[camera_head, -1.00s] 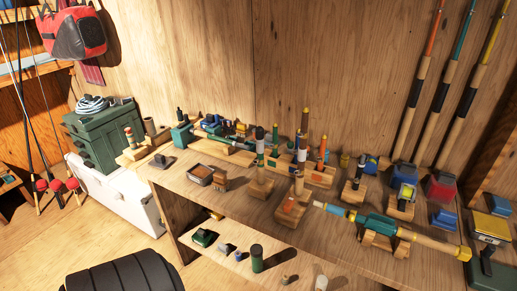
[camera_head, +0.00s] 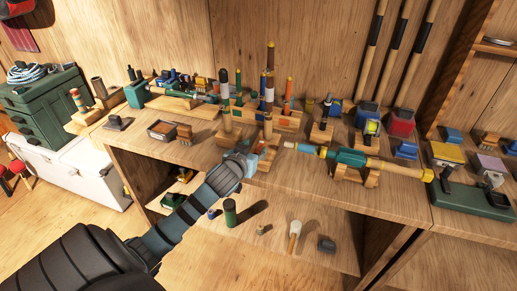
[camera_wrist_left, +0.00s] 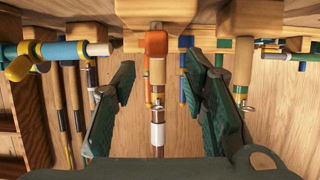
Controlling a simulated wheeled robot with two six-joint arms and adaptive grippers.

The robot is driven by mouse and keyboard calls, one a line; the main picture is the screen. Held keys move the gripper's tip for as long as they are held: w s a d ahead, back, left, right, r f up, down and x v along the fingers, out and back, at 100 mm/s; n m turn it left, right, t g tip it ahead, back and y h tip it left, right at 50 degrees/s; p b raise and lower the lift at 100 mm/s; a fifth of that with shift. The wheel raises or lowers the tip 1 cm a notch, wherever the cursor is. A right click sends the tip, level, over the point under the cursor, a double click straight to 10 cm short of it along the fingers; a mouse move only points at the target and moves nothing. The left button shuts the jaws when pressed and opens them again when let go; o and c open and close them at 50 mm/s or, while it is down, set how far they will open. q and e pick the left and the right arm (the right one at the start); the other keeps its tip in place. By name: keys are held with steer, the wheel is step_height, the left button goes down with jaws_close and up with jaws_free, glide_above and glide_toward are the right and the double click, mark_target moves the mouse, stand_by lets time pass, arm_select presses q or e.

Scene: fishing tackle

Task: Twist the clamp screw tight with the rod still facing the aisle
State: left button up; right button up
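My left gripper (camera_head: 247,158) reaches over the bench front edge towards a wooden block with an orange part. In the left wrist view the gripper (camera_wrist_left: 157,110) is open. Its two dark green fingers stand apart on either side of an upright piece with an orange part (camera_wrist_left: 156,42), cork, white and brown bands; contact is not visible. The banded piece (camera_head: 267,88) also shows in the head view. A teal, blue and yellow rod (camera_head: 350,158) lies level in a wooden cradle (camera_head: 345,173), its yellow end to the right. I cannot tell which part is the clamp screw.
More upright banded pieces (camera_head: 226,95) stand close behind and left of my gripper. A blue and yellow reel (camera_head: 371,127) and a red one (camera_head: 402,122) stand at the right. A green-based stand (camera_head: 470,203) is at far right. A lower shelf holds a green cylinder (camera_head: 230,212).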

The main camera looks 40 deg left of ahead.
mark_target(260, 146)
arm_select(q)
steer(key=b+x, duration=0.1)
steer(key=x, duration=0.5)
steer(key=shift+d, duration=0.2)
jaws_close()
